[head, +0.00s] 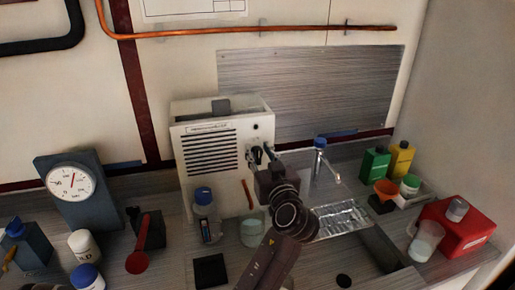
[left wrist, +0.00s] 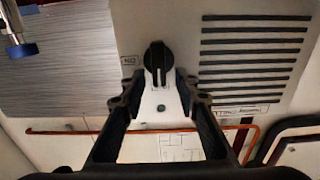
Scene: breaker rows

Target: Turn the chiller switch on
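The chiller is a white box with dark vent slots (head: 209,152) at the back of the bench in the head view. Its black rotary switch (left wrist: 158,58) shows in the left wrist view, with its ridge upright in the picture. An ON label (left wrist: 129,60), seen upside down, is left of the switch there. A small dark green indicator (left wrist: 161,107) is below it. My left gripper (left wrist: 159,82) is open, with one finger on each side of the switch; contact is unclear. In the head view my left gripper (head: 262,155) is at the chiller's front and hides the switch.
A tap (head: 319,160) and a sink are right of the chiller. A blue-capped bottle (head: 204,207) and a beaker (head: 252,231) stand before it. A dial gauge (head: 72,185) is at left. Green (head: 375,163) and yellow (head: 401,158) bottles and a red container (head: 455,228) are at right.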

